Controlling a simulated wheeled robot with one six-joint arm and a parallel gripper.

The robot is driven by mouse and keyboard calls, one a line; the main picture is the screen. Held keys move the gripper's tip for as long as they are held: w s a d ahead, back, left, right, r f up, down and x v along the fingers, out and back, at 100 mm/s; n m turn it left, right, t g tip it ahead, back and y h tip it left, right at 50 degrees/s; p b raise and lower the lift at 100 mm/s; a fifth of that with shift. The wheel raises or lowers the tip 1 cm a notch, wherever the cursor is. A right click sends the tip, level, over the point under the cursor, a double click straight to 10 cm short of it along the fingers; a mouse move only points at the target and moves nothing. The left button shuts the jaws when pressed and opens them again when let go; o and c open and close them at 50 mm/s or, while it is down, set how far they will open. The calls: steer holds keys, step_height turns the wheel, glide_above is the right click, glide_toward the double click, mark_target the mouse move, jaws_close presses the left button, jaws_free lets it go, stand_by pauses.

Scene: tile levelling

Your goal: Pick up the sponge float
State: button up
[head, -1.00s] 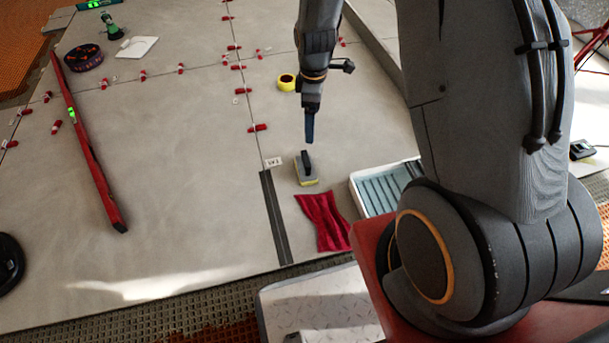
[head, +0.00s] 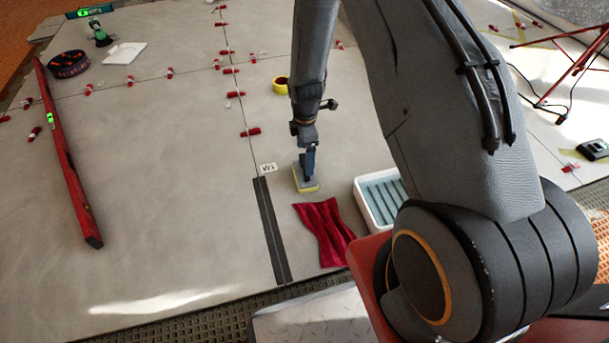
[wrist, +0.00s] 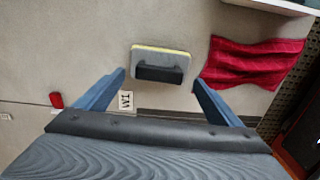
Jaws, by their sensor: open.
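The sponge float (head: 305,180) lies on the grey tiled floor, with a yellow sponge edge, a grey plate and a dark handle. In the wrist view the sponge float (wrist: 161,65) shows whole, its black handle facing me. My gripper (head: 308,176) points down at the float and overlaps its handle in the head view. In the wrist view my gripper (wrist: 160,84) is open, with a blue finger to each side and the float between and beyond the tips. I cannot tell any contact, and nothing is held.
A crumpled red cloth (head: 325,232) lies close to the float, with a white tray (head: 364,213) beside it. A yellow tape roll (head: 280,86) and red levelling clips (head: 250,132) sit nearby. A dark strip (head: 271,232) and a small label (head: 267,169) lie left of the float.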

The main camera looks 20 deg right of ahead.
steer(key=shift+a+f+b, duration=0.1)
steer(key=shift+f+b, duration=1.4)
steer(key=shift+f, duration=0.85)
steer(key=shift+c, duration=0.4)
steer(key=c, duration=1.2)
steer(key=shift+r, duration=0.2)
